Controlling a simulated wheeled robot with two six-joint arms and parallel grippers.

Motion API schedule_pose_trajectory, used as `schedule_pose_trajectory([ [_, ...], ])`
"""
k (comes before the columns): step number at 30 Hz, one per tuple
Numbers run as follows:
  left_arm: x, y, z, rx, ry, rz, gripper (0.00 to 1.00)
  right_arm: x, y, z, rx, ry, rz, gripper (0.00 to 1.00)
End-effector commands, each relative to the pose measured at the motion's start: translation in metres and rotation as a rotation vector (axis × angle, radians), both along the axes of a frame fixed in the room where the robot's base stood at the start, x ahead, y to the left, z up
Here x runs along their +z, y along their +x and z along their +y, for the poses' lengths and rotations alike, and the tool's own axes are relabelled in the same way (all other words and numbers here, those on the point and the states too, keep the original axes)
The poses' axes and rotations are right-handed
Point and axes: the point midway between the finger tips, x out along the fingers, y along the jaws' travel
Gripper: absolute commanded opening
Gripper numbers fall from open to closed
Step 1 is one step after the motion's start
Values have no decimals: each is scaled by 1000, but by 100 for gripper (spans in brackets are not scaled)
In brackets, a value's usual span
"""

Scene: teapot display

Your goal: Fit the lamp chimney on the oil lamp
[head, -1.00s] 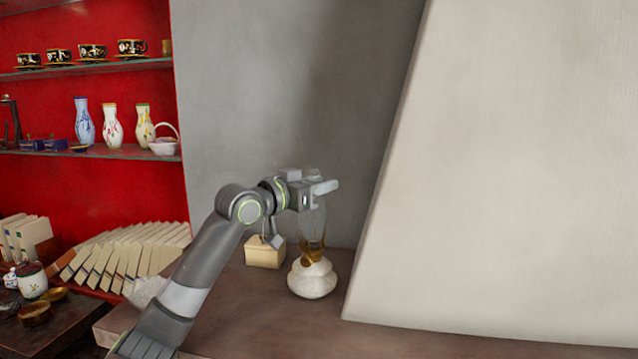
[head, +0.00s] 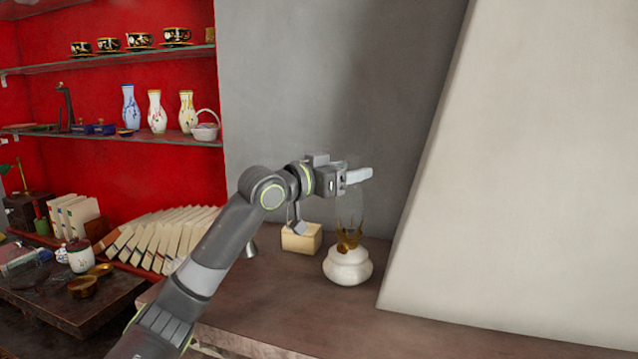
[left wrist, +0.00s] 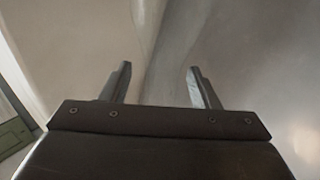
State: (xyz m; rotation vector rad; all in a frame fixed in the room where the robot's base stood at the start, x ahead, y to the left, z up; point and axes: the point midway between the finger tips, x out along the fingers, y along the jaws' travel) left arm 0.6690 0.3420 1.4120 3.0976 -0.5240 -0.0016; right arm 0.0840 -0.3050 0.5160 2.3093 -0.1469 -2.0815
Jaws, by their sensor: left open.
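The oil lamp (head: 347,267) has a round white base and a brass burner, and it stands upright on the brown counter. The clear glass chimney (head: 352,212) stands upright above the burner and looks seated on it, though the glass is faint and the exact contact is hard to see. My left gripper (head: 357,177) is at the top of the chimney, with its fingers level. In the left wrist view my left gripper (left wrist: 160,78) is open, with a gap between the fingers. Faint pale streaks there may be glass. My right gripper is not in view.
A beige box (head: 301,239) sits left of the lamp. A large pale slanted panel (head: 520,180) rises close on the right. A grey wall (head: 300,80) is behind. Shelves with vases (head: 157,112) and cups are at far left. The counter front (head: 300,310) is clear.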

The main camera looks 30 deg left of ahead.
Motion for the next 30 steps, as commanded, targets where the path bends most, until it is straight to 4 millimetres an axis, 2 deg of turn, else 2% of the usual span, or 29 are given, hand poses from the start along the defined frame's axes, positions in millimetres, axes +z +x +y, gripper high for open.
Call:
schedule_pose_trajectory([
  [1, -4, -8, 5, 5, 6, -1, 56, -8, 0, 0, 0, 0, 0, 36],
  [6, -4, -32, 13, 4, 6, -1, 56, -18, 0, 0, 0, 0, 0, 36],
  [15, -3, -65, 25, 4, 3, 0, 56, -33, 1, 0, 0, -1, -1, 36],
  [21, -2, -78, 28, 2, 2, 0, 56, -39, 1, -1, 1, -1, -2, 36],
  [30, 0, -83, 29, 0, -1, 0, 56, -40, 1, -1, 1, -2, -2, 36],
])
